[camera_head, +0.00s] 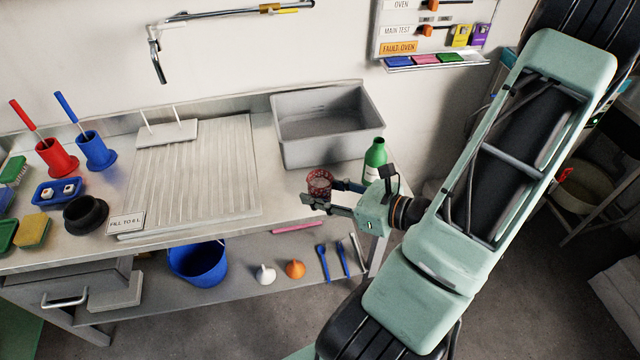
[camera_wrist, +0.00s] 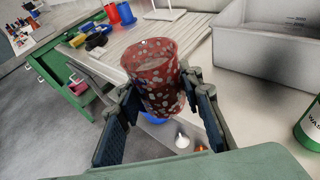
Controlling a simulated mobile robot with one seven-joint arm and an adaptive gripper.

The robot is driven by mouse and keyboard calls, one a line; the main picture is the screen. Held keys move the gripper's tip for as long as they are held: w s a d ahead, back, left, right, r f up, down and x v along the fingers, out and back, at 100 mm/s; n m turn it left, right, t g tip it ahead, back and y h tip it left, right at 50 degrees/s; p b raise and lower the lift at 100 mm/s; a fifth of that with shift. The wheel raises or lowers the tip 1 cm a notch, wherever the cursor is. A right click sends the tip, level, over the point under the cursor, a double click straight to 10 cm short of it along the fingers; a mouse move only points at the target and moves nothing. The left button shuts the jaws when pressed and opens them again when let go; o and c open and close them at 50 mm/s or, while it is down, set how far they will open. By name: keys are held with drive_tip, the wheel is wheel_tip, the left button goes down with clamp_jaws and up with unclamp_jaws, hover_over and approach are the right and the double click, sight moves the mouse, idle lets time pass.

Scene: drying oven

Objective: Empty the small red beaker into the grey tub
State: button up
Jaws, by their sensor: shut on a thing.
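The small red beaker (camera_head: 319,182) is translucent with pale spots. It is between the fingers of my gripper (camera_head: 336,197), at the front right of the steel bench. In the wrist view the beaker (camera_wrist: 155,75) stands roughly upright with its mouth up, and the gripper fingers (camera_wrist: 160,112) press on both its sides. Its contents are hard to make out. The grey tub (camera_head: 328,122) is an open rectangular basin at the back right of the bench, behind the beaker; it also shows at upper right in the wrist view (camera_wrist: 262,65).
A green bottle (camera_head: 375,158) stands close to the gripper, right of the tub. A ribbed drainboard (camera_head: 195,170) lies left of the tub. Red and blue holders (camera_head: 58,157), a black ring (camera_head: 86,214) and sponges are further left. A lower shelf holds a blue bucket (camera_head: 198,262).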

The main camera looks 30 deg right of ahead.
drive_tip(key=shift+r, duration=0.1)
drive_tip(key=shift+w+a+p, duration=0.2)
drive_tip(key=shift+p, duration=0.1)
drive_tip(key=w+a+r+n+g+y, duration=0.2)
drive_tip(key=w+a+n+g+y, duration=0.2)
drive_tip(key=w+a, duration=0.6)
drive_tip(key=w+n+y, duration=0.1)
drive_tip(key=w, duration=0.1)
drive_tip(key=shift+w, duration=0.35)
